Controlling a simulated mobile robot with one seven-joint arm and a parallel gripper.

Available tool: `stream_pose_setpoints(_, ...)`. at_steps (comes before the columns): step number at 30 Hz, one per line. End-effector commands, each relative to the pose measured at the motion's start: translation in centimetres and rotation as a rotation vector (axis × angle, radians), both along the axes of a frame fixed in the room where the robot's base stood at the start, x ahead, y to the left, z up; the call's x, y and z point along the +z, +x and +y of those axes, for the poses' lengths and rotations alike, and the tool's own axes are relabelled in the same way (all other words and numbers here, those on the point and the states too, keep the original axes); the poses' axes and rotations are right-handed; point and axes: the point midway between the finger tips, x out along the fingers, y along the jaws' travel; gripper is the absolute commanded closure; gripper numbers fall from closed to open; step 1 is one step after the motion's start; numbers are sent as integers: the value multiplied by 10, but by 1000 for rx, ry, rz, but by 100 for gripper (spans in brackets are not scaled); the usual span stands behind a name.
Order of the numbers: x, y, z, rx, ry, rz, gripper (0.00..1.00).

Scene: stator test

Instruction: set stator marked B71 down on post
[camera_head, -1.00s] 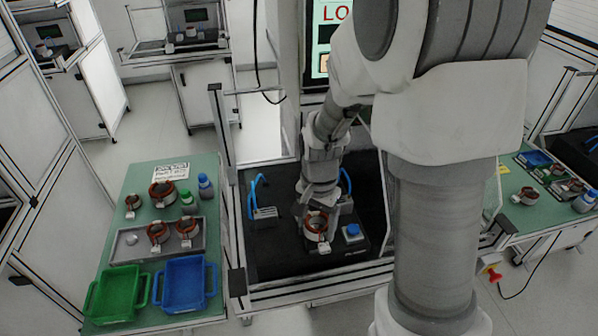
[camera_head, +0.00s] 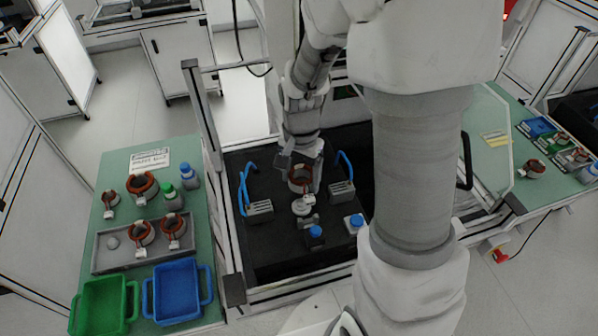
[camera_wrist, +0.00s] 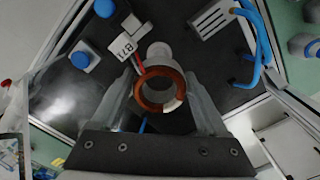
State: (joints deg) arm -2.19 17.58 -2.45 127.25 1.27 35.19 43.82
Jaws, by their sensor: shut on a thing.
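My gripper (camera_head: 301,168) is shut on a stator (camera_head: 299,182), a ring with copper-brown windings. In the wrist view the stator (camera_wrist: 151,102) sits between the two fingers of my gripper (camera_wrist: 162,92). Its white tag (camera_wrist: 127,42) reads B71. The post (camera_head: 302,208) is a short grey upright on the black bench, just in front of the held stator in the head view. In the wrist view a grey cylinder that looks like the post (camera_wrist: 158,53) shows past the ring's upper edge. The stator looks held above and beside the post; the exact height gap is unclear.
Two blue buttons (camera_head: 315,232) (camera_head: 357,221) and grey blocks with blue hoses (camera_head: 259,210) (camera_head: 341,192) surround the post. The left green table holds a grey tray (camera_head: 103,262) with stators, bottles, a green bin (camera_head: 104,305) and a blue bin (camera_head: 178,292).

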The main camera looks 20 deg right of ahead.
Motion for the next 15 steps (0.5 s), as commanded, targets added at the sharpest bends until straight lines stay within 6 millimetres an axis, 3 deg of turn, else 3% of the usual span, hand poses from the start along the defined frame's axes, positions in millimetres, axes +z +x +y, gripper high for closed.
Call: stream_pose_setpoints(15, -40, 0, 0, 0, 0, -1, 100)
